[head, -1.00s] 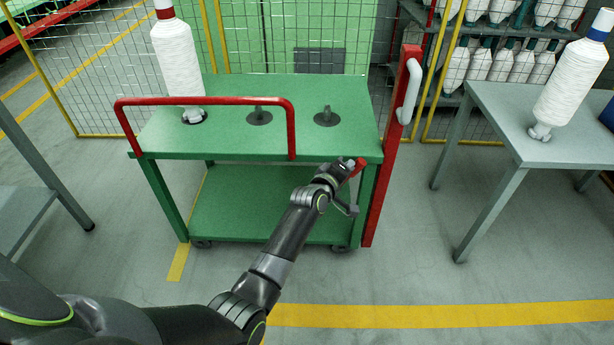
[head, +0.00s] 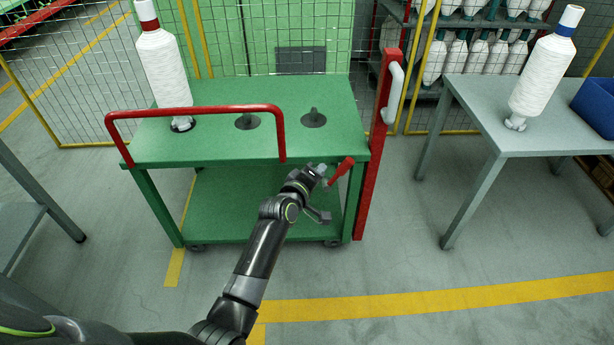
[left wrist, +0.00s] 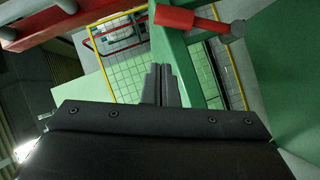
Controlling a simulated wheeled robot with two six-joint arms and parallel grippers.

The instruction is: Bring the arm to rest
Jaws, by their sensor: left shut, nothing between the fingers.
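My left arm reaches in from the lower left, with its gripper (head: 322,170) in front of the green cart's right front corner. The gripper is shut and empty. Its closed fingers (left wrist: 161,85) show in the left wrist view. A red lever handle (head: 341,171) sticks out at the cart corner, just right of the gripper and apart from it. The handle also shows in the left wrist view (left wrist: 185,18), beyond the fingertips. My right gripper is in neither view.
The green cart (head: 215,150) has a red rail (head: 200,110), a red post (head: 378,150) and a white yarn bobbin (head: 163,70) on top. A grey table (head: 480,110) at right bears another bobbin (head: 540,70) and a blue bin (head: 598,102). Floor between is clear.

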